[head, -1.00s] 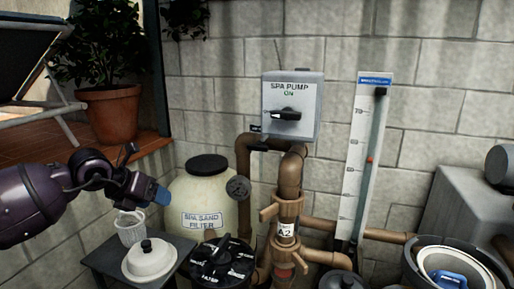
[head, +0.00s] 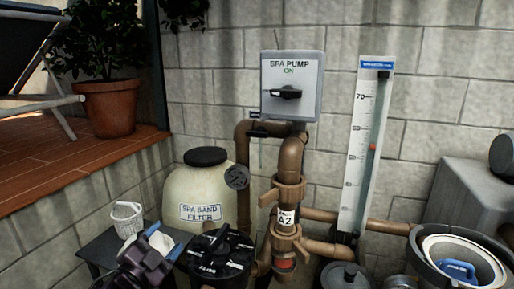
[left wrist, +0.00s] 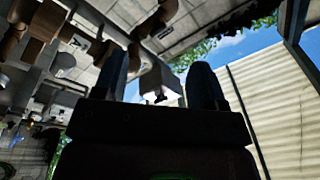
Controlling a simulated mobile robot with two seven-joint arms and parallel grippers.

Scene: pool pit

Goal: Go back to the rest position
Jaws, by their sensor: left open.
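My left gripper (head: 163,240) is low at the left in the head view, over the small dark table (head: 97,251). Its two blue-tipped fingers are apart with nothing between them. In the left wrist view the open fingers (left wrist: 160,82) point up the picture, with a grey box and its black knob visible beyond the gap. My right gripper is not in view.
A white basket (head: 127,220) stands on the dark table, close to my left gripper. The spa sand filter (head: 198,195), black-lidded filter (head: 215,250) and brown pipes (head: 290,165) stand to the right. The spa pump switch box (head: 292,70) is on the wall.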

